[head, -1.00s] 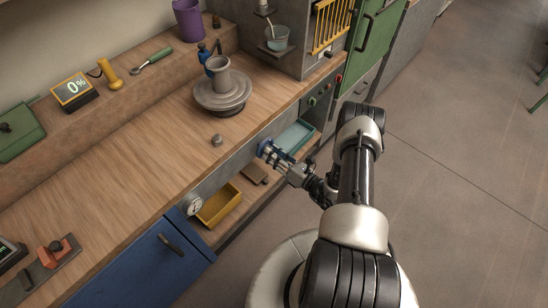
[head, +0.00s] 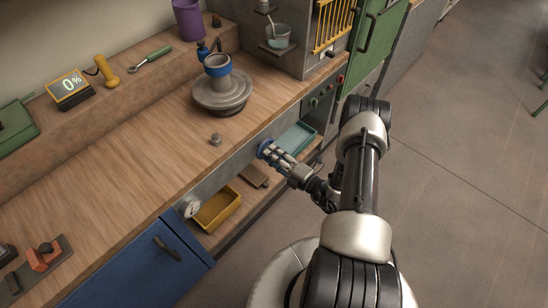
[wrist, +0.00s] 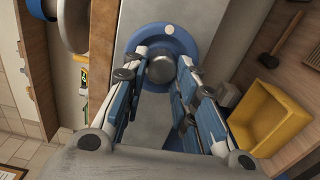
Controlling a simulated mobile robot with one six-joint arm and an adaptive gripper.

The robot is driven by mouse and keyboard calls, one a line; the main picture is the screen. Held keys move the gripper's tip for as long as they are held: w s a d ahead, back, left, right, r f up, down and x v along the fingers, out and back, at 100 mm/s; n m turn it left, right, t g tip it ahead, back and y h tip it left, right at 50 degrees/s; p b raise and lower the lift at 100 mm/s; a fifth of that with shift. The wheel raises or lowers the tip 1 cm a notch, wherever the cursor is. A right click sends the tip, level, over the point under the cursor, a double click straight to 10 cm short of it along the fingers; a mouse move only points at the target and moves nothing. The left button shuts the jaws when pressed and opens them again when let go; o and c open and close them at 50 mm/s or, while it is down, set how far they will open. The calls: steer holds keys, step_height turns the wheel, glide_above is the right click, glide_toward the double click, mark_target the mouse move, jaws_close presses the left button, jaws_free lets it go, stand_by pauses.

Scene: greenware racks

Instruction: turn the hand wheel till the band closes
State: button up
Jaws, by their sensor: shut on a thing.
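The blue hand wheel (head: 264,148) sits on the grey front panel below the worktop. In the wrist view, the wheel (wrist: 206,40) shows a white dot near its top and a round metal hub in its middle. My gripper (head: 272,154) is at the wheel, its fingers (wrist: 162,66) on either side of the hub and shut on it. Whether the band's ends meet is too small to tell. The display (head: 68,88) reads 0%.
A yellow tray (head: 218,210) and a teal tray (head: 295,137) stand on the shelf under the worktop.

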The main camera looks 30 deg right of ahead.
steer(key=shift+r+m+b, duration=0.15)
steer(key=shift+m+b, duration=0.15)
steer(key=shift+m, duration=3.9)
steer(key=o, duration=1)
steer(key=shift+o, duration=0.2)
steer(key=v, duration=1.2)
steer(key=shift+r, duration=0.1)
